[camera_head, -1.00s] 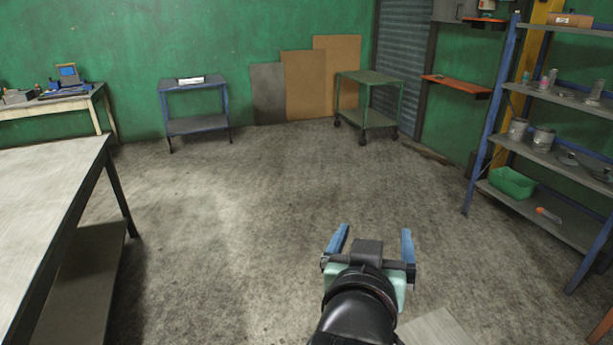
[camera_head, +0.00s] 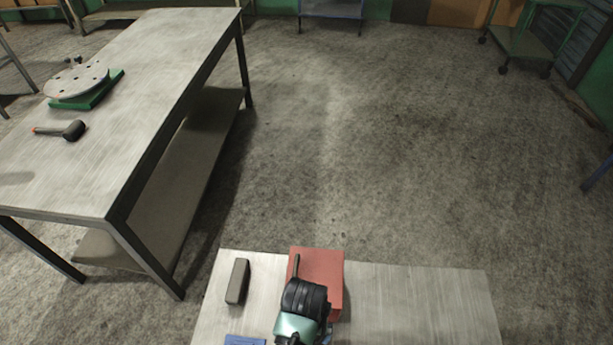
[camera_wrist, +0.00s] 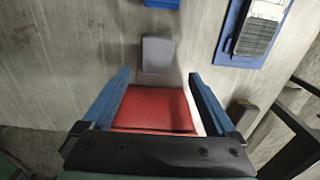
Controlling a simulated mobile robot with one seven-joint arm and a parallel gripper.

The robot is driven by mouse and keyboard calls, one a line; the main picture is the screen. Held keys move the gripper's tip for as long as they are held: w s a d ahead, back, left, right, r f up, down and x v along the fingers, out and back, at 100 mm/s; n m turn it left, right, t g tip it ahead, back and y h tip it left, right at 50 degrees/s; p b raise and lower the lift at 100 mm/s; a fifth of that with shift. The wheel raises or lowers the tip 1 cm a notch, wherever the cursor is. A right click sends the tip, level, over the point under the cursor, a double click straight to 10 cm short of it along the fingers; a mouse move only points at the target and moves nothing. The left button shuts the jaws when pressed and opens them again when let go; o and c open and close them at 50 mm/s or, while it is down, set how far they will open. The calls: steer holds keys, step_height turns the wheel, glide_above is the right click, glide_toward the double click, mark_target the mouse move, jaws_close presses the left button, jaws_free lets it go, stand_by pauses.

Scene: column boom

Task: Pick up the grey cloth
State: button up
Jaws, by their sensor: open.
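My gripper (camera_wrist: 160,78) is open, its two blue fingers spread over a red box (camera_wrist: 155,108) in the wrist view. In the head view my gripper (camera_head: 303,300) hangs over the same red box (camera_head: 325,278) and hides part of it; its fingertips do not show. I cannot make out a grey cloth for certain. A small grey rounded piece (camera_wrist: 157,54) lies just beyond the fingertips, beside the red box. A grey ribbed piece (camera_wrist: 258,36) lies on a blue tray (camera_wrist: 226,54) at upper right. I cannot tell if either is cloth.
These things lie on a pale worktop (camera_head: 420,295); its right part is bare. A dark grey block (camera_head: 238,281) lies left of the red box. A long table (camera_head: 130,120) at left holds a mallet (camera_head: 72,130) and a perforated disc (camera_head: 80,80).

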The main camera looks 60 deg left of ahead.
steer(key=f, duration=0.2)
steer(key=d+f+p, duration=0.1)
steer(key=f, duration=0.1)
steer(key=shift+s+f, duration=0.2)
steer(key=shift+f, duration=0.6)
steer(key=c, duration=1.4)
